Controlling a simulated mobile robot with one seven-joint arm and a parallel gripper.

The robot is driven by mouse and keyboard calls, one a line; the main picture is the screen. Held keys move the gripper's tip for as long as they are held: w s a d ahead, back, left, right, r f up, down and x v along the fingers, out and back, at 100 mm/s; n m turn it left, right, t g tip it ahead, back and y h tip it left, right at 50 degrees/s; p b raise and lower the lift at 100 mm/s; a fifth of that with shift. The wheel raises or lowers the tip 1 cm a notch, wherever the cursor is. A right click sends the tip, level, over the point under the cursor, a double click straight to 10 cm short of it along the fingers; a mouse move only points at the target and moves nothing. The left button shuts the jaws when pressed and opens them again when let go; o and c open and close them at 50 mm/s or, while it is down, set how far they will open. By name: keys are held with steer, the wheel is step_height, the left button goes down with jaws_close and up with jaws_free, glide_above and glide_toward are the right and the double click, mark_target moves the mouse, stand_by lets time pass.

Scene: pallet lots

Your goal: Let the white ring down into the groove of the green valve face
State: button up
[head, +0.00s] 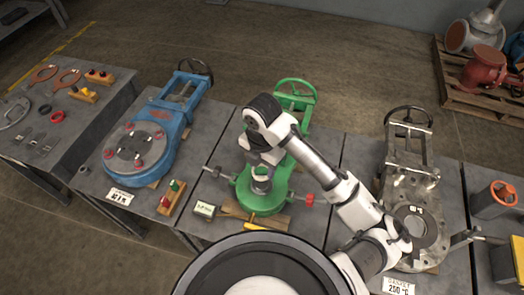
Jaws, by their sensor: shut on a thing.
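The green valve (278,199) lies on the middle bench on wooden blocks, its handwheel (296,88) at the back. My gripper (262,188) points down over the front round part of the valve, where its face is. My arm and gripper cover most of that face, so the groove is hidden. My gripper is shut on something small. I cannot make out the white ring clearly in this view; the part between the fingers is hidden or too small. I cannot tell whether it touches the face.
A blue valve (160,125) lies on the left and a grey valve (415,190) on the right. A wooden block with red and green knobs (171,196) and a small labelled box (204,210) stand at the front left.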

mark_target(263, 183)
steer(key=shift+s, duration=0.1)
stand_by(0.4)
step_height(263, 183, down, 6)
steer(key=b, duration=0.6)
steer(key=shift+d, duration=0.1)
steer(key=shift+b, duration=0.55)
stand_by(1.4)
steer(key=shift+f, duration=0.2)
steer(key=shift+f+b, duration=0.3)
steer(key=shift+b, duration=0.25)
steer(key=shift+f+b, duration=0.3)
